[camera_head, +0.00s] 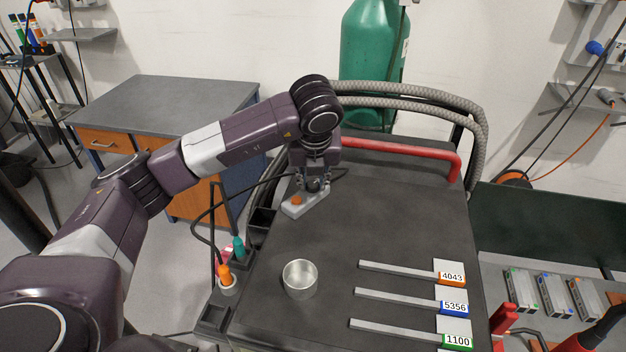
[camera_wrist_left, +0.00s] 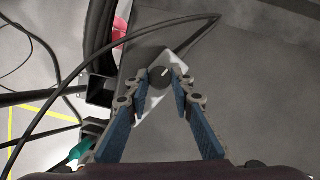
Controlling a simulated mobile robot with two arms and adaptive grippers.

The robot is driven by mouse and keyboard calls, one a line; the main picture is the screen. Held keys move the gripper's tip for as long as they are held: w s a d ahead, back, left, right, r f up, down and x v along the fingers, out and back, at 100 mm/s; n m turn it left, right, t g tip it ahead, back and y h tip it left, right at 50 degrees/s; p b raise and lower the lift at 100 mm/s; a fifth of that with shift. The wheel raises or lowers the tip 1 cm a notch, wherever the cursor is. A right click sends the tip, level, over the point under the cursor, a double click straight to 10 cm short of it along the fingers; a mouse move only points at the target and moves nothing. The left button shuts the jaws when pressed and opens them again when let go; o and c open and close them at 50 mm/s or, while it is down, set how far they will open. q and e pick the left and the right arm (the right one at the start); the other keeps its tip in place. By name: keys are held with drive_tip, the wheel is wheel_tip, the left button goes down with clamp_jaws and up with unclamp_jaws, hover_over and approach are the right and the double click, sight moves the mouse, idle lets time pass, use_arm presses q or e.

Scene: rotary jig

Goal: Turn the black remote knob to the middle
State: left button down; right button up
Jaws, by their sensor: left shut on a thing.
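The grey remote box (camera_head: 305,205) lies on the dark cart top near its far left corner, with an orange button (camera_head: 297,200) at its near end. My left gripper (camera_head: 316,186) reaches down over the far end of the box and hides the knob in the head view. In the left wrist view the black round knob (camera_wrist_left: 159,77) sits on the pale remote box (camera_wrist_left: 150,108), between the fingertips of my left gripper (camera_wrist_left: 160,84), which is shut on it. A light mark on the knob points to the upper right in that view. My right gripper is out of view.
A metal cup (camera_head: 300,279) stands on the cart top, with several labelled rod holders (camera_head: 452,272) to its right. A black cable (camera_wrist_left: 100,90) loops beside the remote. A red handle bar (camera_head: 400,152) and thick grey hoses (camera_head: 420,93) border the far side.

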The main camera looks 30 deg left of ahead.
use_arm(q)
drive_tip(key=shift+a+f+m+b, duration=0.1)
drive_tip(key=shift+f+m+b, duration=0.1)
drive_tip(key=shift+m+b, duration=0.6)
drive_tip(key=m+h+b, duration=0.1)
drive_tip(key=m+b, duration=0.1)
drive_tip(key=b, duration=0.2)
drive_tip(key=shift+a+m+t+h, duration=0.1)
drive_tip(key=shift+m+t+h, duration=0.2)
drive_tip(key=shift+t, duration=0.1)
drive_tip(key=shift+a+m+h+b, duration=0.1)
drive_tip(key=shift+m+h+b, duration=0.2)
drive_tip(key=shift+m+b, duration=0.6)
drive_tip(key=shift+a+r+m+h+b, duration=0.15)
drive_tip(key=shift+m+h+b, duration=0.3)
drive_tip(key=shift+m, duration=0.45)
drive_tip(key=shift+m+h, duration=0.25)
drive_tip(key=shift+m, duration=0.75)
drive_tip(key=shift+a+r+m+g+h, duration=0.1)
drive_tip(key=shift+m+g+h, duration=0.2)
drive_tip(key=shift+m, duration=0.7)
drive_tip(key=shift+m+g+h, duration=0.2)
drive_tip(key=shift+m+h, duration=0.2)
drive_tip(key=shift+m, duration=0.6)
drive_tip(key=c, duration=1.7)
unclamp_jaws()
